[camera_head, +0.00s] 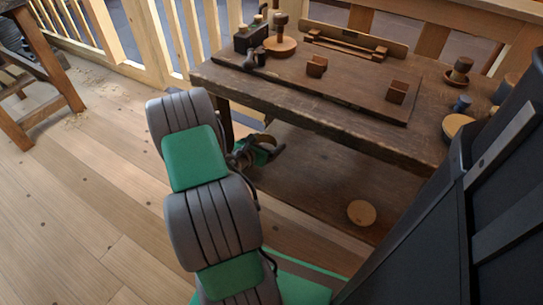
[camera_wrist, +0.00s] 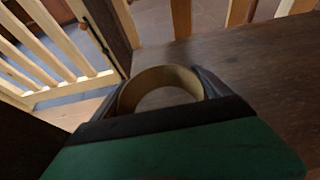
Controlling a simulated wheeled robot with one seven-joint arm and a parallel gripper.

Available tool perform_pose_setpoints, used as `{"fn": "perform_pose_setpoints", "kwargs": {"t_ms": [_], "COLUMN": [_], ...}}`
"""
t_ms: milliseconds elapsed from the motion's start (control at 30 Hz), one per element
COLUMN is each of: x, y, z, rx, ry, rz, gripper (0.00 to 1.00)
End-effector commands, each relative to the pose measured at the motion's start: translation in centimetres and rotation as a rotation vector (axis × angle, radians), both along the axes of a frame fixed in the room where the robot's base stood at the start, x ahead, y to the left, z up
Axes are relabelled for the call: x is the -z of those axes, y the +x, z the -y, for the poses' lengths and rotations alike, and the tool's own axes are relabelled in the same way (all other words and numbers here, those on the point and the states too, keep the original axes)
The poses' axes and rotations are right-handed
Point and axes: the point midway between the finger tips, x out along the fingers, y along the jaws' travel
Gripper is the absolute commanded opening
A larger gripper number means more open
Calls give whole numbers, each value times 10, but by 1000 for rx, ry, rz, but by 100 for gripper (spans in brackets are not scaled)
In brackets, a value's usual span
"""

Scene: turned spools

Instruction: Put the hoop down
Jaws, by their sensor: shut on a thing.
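The hoop (camera_wrist: 166,73) is a tan, thin-walled ring in the wrist view. My gripper (camera_wrist: 162,84) has a dark finger on each side of it and is shut on it. Dark wood lies beyond and to the right of the hoop; I cannot tell whether the hoop touches it. In the head view my gripper (camera_head: 276,148) is by the left end of the workbench, under its top and above the lower shelf (camera_head: 310,175).
The workbench top (camera_head: 235,85) holds a dark board with wooden blocks (camera_head: 317,65), a turned spool (camera_head: 280,38) and several small pieces. A round tan disc (camera_head: 361,213) lies on the lower shelf. A pale railing (camera_head: 160,45) stands behind. Much of the shelf is bare.

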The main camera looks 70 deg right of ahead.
Motion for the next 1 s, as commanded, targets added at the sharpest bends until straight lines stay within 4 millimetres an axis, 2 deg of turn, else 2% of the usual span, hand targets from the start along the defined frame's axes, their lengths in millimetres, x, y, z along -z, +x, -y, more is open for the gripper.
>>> {"fn": "perform_pose_setpoints", "kwargs": {"t_ms": [33, 267, 433, 767, 800, 933, 1000], "x": [19, 39, 73, 72, 72, 72, 72], "y": [1, 7, 8, 8, 8, 8, 8], "z": [8, 29, 31, 31, 31, 31, 31], "rx": [2, -1, -2, -1, -1, -1, -1], "ry": [1, 0, 1, 1, 1, 1, 1], "rz": [-1, 0, -1, 0, 0, 0, 0], "gripper": [40, 40, 40, 40, 88, 99, 100]}}
